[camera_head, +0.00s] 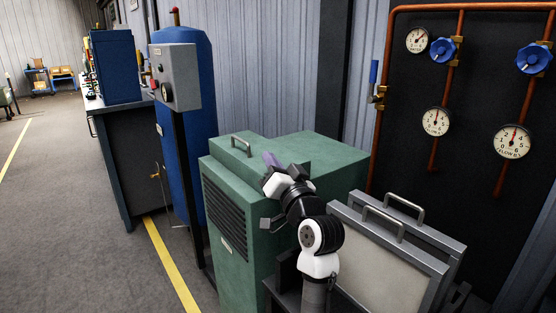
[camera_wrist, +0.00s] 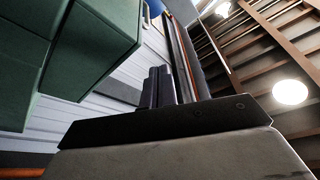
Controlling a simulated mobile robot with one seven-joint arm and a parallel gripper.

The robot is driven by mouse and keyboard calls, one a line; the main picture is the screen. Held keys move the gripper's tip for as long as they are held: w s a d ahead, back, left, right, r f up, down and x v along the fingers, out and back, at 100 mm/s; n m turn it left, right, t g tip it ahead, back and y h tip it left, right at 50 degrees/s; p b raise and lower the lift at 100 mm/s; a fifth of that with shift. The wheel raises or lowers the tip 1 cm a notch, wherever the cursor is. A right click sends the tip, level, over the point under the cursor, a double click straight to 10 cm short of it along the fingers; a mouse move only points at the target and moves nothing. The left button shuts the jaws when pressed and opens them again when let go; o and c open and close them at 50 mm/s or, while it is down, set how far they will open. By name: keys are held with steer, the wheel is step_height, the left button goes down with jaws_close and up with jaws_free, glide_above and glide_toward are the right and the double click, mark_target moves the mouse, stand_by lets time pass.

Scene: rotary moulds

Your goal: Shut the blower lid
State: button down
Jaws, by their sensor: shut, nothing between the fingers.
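The green blower housing (camera_head: 232,245) stands in the middle of the head view, with louvred slots on its left face. Its top, where I take the lid (camera_head: 232,152) to be, carries a metal handle at the back left. I cannot tell how far the lid is open. My gripper (camera_head: 270,160) is in front of the housing's top, right of the handle, and partly hides it. In the wrist view the fingers (camera_wrist: 159,86) are together and empty. Green panels of the housing (camera_wrist: 95,45) show at upper left there, apart from the fingers.
Grey framed panels with handles (camera_head: 390,255) stand close at right of my arm. A dark board with gauges and copper pipes (camera_head: 430,80) is behind them. A blue tank (camera_head: 190,130) and grey bench (camera_head: 125,160) stand left. Open floor (camera_head: 60,210) lies at far left.

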steer(key=shift+s+a+f+b, duration=0.15)
steer(key=shift+f+b, duration=0.3)
steer(key=shift+f, duration=0.45)
steer(key=shift+s+a+f+b, duration=0.1)
steer(key=shift+f+b, duration=0.3)
steer(key=shift+f, duration=0.45)
